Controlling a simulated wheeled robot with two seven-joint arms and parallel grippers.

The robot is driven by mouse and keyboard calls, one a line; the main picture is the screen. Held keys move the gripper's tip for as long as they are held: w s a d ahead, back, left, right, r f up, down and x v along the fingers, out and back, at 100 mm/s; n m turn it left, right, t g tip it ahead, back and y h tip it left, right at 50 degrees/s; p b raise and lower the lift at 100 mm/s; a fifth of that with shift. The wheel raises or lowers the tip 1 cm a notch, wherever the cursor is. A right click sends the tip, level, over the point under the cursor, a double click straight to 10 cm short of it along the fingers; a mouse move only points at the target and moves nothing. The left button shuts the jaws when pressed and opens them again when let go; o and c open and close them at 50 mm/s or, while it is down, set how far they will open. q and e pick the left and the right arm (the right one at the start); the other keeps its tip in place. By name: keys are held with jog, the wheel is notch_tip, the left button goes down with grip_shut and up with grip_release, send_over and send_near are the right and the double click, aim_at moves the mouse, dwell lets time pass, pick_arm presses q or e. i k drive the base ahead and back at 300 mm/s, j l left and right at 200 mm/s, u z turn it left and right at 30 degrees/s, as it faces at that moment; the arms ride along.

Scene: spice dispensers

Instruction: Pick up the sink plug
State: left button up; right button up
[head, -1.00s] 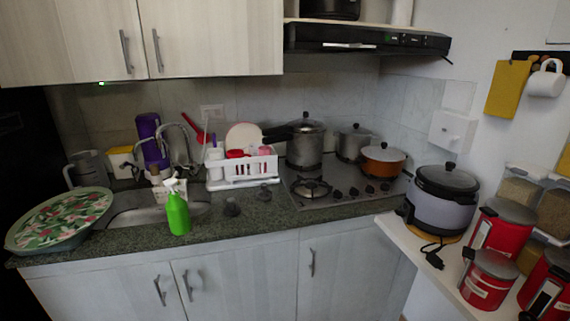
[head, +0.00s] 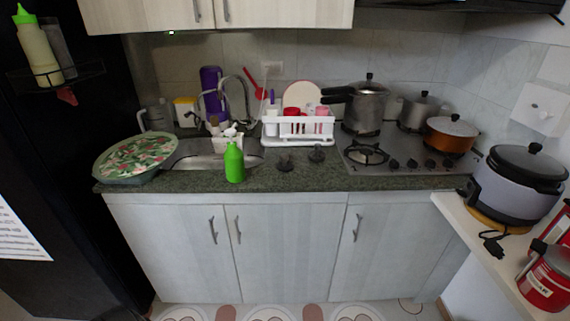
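Two small dark objects stand on the granite counter (head: 390,182), between the green bottle and the stove. The nearer dark object (head: 285,163) is left of the other dark object (head: 317,154). Both look like sink plugs, but they are too small to tell for sure. The steel sink (head: 190,163) is left of them, partly hidden by the bottle and a patterned tray. Neither of my grippers is in view.
A green spray bottle (head: 234,163) stands at the sink's front edge. A white dish rack (head: 298,130) is behind the dark objects. The patterned tray (head: 102,172) overhangs the counter's left end. The stove (head: 400,160) holds several pots. A rice cooker (head: 515,187) sits on the right shelf.

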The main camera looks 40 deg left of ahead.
aim_at(284, 165)
jog(key=j+u, duration=0.1)
jog(key=j, duration=0.3)
jog(key=i+j+u, duration=0.1)
jog(key=j, duration=0.35)
jog(key=i+j+u, duration=0.1)
jog(key=j, duration=0.3)
jog(key=i+j+u, duration=0.1)
jog(key=j, duration=0.3)
jog(key=i+j+u, duration=0.15)
jog(key=j, duration=0.25)
jog(key=i+j+u, duration=0.1)
jog(key=j, duration=0.3)
jog(key=i+j+u, duration=0.1)
jog(key=i+j, duration=0.15)
jog(key=j, duration=0.1)
